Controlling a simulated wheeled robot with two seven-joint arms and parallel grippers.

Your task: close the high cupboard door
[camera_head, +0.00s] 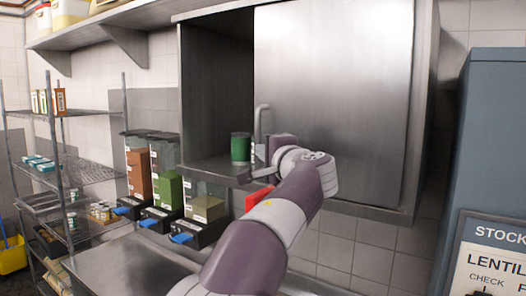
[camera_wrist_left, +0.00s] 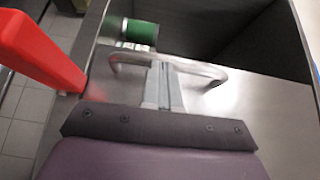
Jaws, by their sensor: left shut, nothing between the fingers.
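The high steel cupboard (camera_head: 217,90) hangs on the wall. Its flat door (camera_head: 335,90) covers the right part, and the left part is open with a dark inside. A bar handle (camera_head: 259,118) sits at the door's left edge; it also shows as an arch in the left wrist view (camera_wrist_left: 211,72). My left gripper (camera_head: 256,165) is shut and empty at the lower end of the handle. In the left wrist view its fingers (camera_wrist_left: 160,75) reach the handle bar; I cannot tell whether they touch it. My right gripper is not in view.
A green can (camera_head: 240,148) stands on the cupboard floor by the opening. A red object (camera_wrist_left: 40,50) is close to my left gripper. Food dispensers (camera_head: 165,185) stand below left, a wire rack (camera_head: 85,172) farther left. A blue-grey cabinet (camera_head: 492,130) is at right.

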